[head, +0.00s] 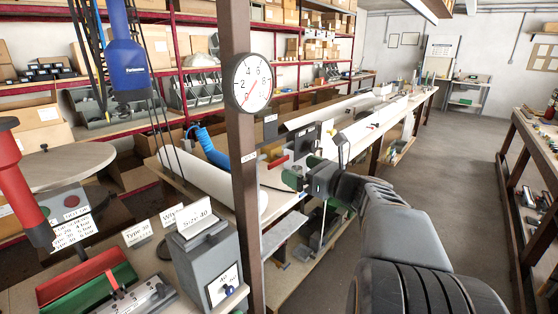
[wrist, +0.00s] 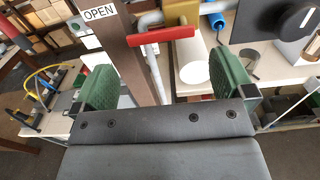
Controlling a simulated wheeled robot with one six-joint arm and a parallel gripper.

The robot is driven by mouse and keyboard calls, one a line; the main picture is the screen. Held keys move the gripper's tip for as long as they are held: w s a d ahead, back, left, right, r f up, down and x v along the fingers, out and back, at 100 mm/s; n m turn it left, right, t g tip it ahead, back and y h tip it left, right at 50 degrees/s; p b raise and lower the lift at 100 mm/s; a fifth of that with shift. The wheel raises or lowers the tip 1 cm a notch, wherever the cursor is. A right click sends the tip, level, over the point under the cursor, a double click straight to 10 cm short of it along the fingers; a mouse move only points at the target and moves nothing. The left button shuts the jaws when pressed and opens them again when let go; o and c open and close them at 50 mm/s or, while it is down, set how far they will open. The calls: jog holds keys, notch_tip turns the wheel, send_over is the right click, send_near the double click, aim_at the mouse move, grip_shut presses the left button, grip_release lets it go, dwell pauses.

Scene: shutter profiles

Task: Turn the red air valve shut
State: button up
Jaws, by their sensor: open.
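The red air valve handle (wrist: 165,36) is a flat red lever lying nearly crosswise on a grey pipe in the wrist view. In the head view the handle (head: 278,162) shows small, just right of the brown post. A white OPEN label (wrist: 99,13) is on the post left of the handle. My gripper (wrist: 163,80) is open, with its two green pads wide apart and nothing between them. The handle appears beyond the pads, in the gap between them, and apart from them. In the head view my gripper (head: 304,170) is to the right of the handle.
A brown post (head: 241,190) carries a round pressure gauge (head: 252,83) and stands close left of the handle. A grey panel with a black knob (wrist: 296,20) is right of it. A white roll (head: 205,180) lies behind. The aisle floor (head: 460,150) at right is clear.

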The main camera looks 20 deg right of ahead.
aim_at(280, 161)
jog(key=p+x, duration=0.1)
jog(key=x, duration=0.6)
jog(key=shift+w+a, duration=0.15)
jog(key=shift+w, duration=0.2)
jog(key=c, duration=0.9)
jog(key=shift+c, duration=0.2)
